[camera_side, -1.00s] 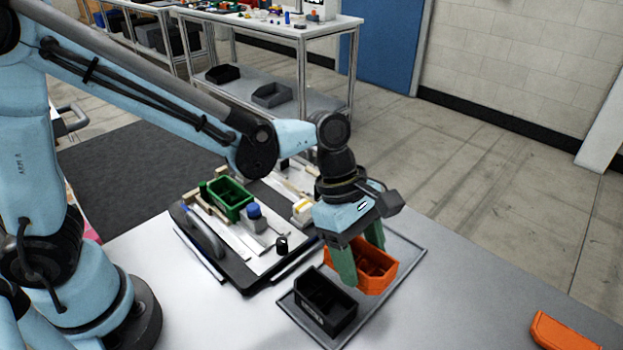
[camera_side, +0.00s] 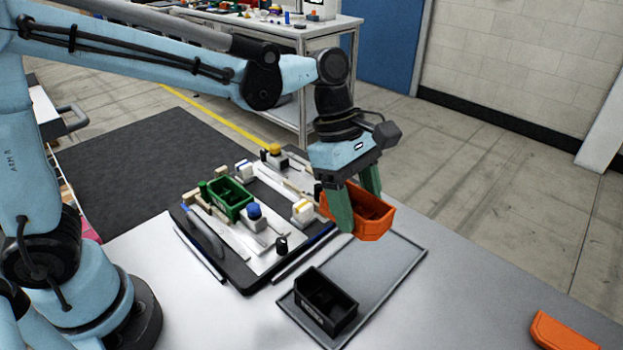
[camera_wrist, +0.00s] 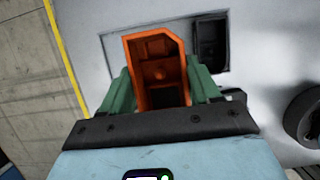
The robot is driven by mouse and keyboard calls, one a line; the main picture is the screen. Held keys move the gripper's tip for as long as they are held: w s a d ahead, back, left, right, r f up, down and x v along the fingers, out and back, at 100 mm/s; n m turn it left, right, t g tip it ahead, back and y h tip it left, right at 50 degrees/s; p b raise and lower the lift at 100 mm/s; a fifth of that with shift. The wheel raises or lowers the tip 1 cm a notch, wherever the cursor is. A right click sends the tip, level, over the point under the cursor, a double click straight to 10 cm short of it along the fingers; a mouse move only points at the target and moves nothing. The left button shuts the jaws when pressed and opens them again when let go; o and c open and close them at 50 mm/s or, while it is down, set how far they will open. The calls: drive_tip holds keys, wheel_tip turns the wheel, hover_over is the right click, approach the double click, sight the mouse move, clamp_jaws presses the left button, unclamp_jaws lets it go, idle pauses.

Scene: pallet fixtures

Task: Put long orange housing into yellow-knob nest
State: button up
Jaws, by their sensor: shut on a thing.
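My gripper (camera_side: 359,208) is shut on the long orange housing (camera_side: 372,226), an open-topped bin held in the air above the grey tray. In the wrist view the orange housing (camera_wrist: 155,42) sits between the two green fingers. The dark pallet (camera_side: 244,286) lies left of the gripper on the table.
A green housing (camera_side: 231,199) sits on the pallet's left part. A black bin (camera_side: 325,301) stands on the tray (camera_side: 385,281), whose far part is bare. Another orange piece (camera_side: 562,334) lies at the table's right edge.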

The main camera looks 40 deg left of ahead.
drive_tip(key=w+a, duration=0.5)
drive_tip(key=a, duration=0.5)
drive_tip(key=w+a, duration=0.4)
drive_tip(key=a, duration=0.5)
drive_tip(key=shift+a+f, duration=0.1)
drive_tip(key=shift+f, duration=3.35)
drive_tip(key=shift+f, duration=0.7)
drive_tip(key=o, duration=1.2)
drive_tip(key=shift+f, duration=0.1)
drive_tip(key=v, duration=1.2)
drive_tip(key=shift+a, duration=0.2)
